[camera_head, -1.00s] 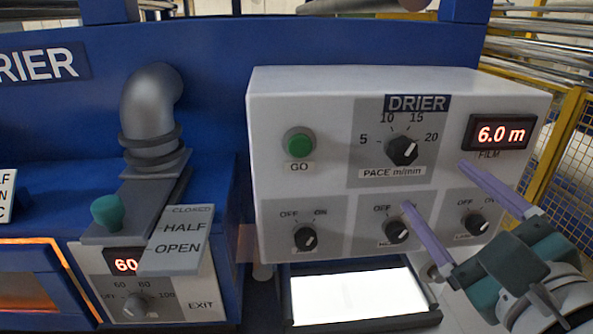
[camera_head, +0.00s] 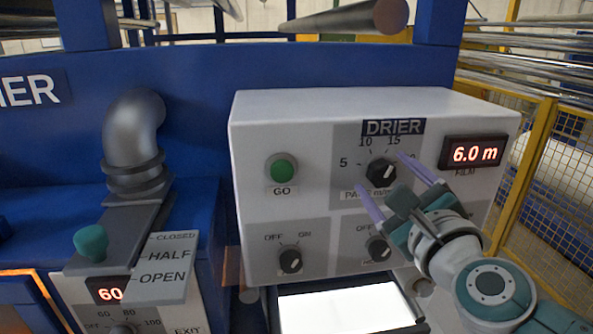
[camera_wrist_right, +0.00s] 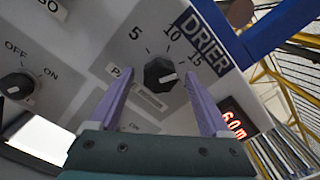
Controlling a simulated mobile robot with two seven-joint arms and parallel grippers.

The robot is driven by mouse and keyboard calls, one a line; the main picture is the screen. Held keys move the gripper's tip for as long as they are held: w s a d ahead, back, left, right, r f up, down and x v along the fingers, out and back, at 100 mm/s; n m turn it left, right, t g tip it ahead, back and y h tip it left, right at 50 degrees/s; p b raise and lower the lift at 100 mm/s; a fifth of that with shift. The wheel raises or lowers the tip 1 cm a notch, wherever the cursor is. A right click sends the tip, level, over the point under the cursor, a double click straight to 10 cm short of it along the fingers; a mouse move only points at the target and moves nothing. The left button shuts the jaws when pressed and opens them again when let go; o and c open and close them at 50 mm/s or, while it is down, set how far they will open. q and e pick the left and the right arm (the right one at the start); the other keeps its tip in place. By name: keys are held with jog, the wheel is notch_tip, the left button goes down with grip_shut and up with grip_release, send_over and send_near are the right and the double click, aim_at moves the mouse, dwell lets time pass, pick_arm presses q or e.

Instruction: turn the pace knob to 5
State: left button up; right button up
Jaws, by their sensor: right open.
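The black pace knob (camera_head: 382,173) sits on the grey dial patch of the white DRIER panel, with marks 5, 10, 15 and 20 around it. My right gripper (camera_head: 385,174) is open, its two purple fingers one on each side of the knob as seen in the head view. In the right wrist view the knob (camera_wrist_right: 160,74) shows between the fingertips, with clear space on both sides. Contact is not visible. A small white mark shows on the knob, but its exact reading is hard to tell. The 20 and part of the PACE label are covered by the fingers. My left gripper is not in view.
A green GO button (camera_head: 283,168) is left of the dial. Lower OFF/ON knobs (camera_head: 291,260) sit close below. A red display (camera_head: 473,153) reads 6.0 m at right. A bright screen (camera_head: 345,306) lies under the panel. A yellow fence (camera_head: 536,135) stands at right.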

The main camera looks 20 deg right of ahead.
grip_shut()
dwell(0.6)
